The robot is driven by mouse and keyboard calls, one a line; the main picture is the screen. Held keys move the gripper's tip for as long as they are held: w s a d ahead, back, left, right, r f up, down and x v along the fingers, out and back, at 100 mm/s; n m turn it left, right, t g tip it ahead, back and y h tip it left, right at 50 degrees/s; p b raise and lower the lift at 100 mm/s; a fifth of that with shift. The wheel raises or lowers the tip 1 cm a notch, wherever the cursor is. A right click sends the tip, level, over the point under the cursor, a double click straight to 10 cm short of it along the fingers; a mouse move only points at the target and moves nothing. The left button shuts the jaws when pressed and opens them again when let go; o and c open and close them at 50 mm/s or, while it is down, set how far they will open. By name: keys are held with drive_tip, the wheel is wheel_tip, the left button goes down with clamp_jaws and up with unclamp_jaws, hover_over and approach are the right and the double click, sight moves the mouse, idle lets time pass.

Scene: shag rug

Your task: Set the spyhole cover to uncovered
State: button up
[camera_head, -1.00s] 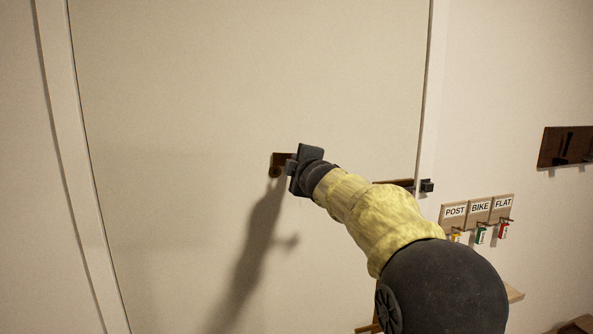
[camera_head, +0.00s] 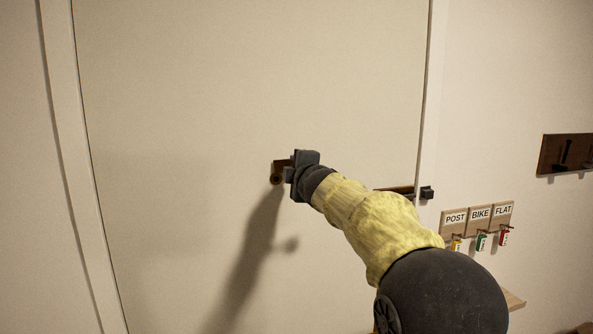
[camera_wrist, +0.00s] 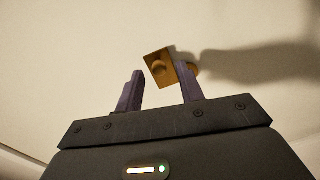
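The spyhole cover is a small brown plate on the pale door, seen in the wrist view (camera_wrist: 159,67) just past my fingertips, with a round knob-like part on its face. In the head view the cover (camera_head: 281,164) shows only at its left part; my gripper hides the rest. A small round fitting (camera_head: 276,179) sits just below it. My gripper (camera_wrist: 156,82) is open, with the cover's plate showing between and beyond its two fingers. The right finger overlaps the plate's edge in the picture; I cannot tell whether they touch.
A dark bar latch (camera_head: 405,190) crosses the door's right edge behind my forearm. Right of the door hang key boards (camera_head: 480,217) marked POST, BIKE and FLAT. A brown rack (camera_head: 566,154) is farther right. The door's left side is clear.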

drive_tip(key=shift+w+d, duration=0.15)
drive_tip(key=shift+d, duration=0.05)
drive_tip(key=b+v, duration=0.2)
drive_tip(key=v, duration=1.5)
drive_tip(key=shift+s, duration=0.3)
